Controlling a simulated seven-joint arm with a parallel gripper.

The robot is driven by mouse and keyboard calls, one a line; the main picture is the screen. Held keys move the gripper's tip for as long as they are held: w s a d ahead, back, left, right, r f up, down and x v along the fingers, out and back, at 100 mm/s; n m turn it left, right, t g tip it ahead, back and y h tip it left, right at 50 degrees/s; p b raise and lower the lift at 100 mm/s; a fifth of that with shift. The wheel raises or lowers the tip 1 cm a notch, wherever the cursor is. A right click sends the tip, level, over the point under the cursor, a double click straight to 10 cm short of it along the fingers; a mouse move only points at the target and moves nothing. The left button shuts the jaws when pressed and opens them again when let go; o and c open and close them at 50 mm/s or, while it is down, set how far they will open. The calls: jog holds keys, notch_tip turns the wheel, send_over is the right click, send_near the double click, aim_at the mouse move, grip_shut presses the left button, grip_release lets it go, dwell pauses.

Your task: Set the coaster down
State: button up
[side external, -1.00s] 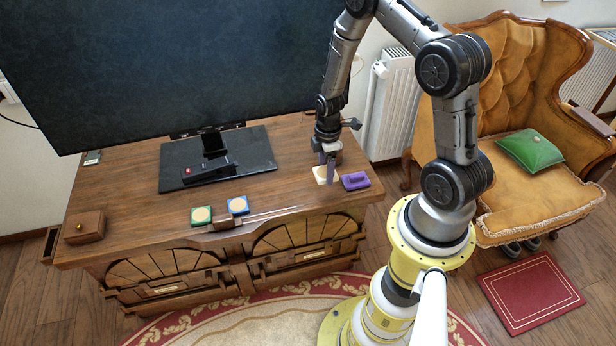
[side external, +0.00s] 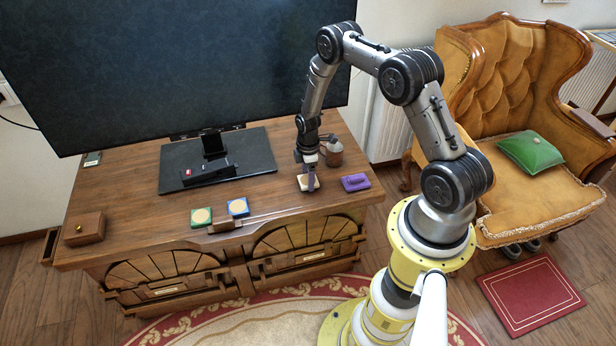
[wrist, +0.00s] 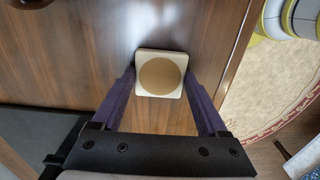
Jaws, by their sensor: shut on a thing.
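A white coaster (side external: 301,184) with a round tan centre is between the fingertips of my gripper (side external: 309,181), over the right part of the wooden cabinet top. In the wrist view, the coaster (wrist: 161,74) sits flat-side up between the two purple fingers of my gripper (wrist: 161,80), which is shut on its left and right edges. I cannot tell whether its underside touches the wood. A green coaster (side external: 201,216) and a blue coaster (side external: 238,207), both with tan centres, lie on the cabinet top to the left.
A purple block-like thing (side external: 355,182) lies just right of the held coaster. A brown jar-like thing (side external: 333,153) stands behind. The television's black base (side external: 255,152) is to the left. A wooden box (side external: 84,229) sits at the far left. Bare wood (side external: 275,190) lies left of my gripper.

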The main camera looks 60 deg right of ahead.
jog(key=shift+f, duration=0.15)
jog(key=o, duration=1.2)
jog(key=shift+o, duration=0.2)
jog(key=w+a+r+m+t, duration=0.1)
jog(key=a+r, duration=0.1)
jog(key=r, duration=1)
jog(key=a+r, duration=0.2)
jog(key=r, duration=0.9)
jog(key=s+a+r+m+t, duration=0.1)
jog(key=s+a+r, duration=0.15)
jog(key=r, duration=0.45)
jog(key=s+a+r+m+t, duration=0.1)
jog(key=s+a+r+m, duration=0.1)
jog(key=a+r, duration=0.3)
jog(key=s+a+r+m+t, duration=0.1)
jog(key=s+a+r, duration=0.3)
jog(key=s, duration=0.5)
jog(key=s+a+r+m+t, duration=0.1)
jog(key=s+a+r+m, duration=0.3)
jog(key=s, duration=0.6)
jog(key=shift+s+a+r+t, duration=0.2)
jog(key=shift+a+r+t, duration=0.1)
jog(key=shift+r, duration=1.05)
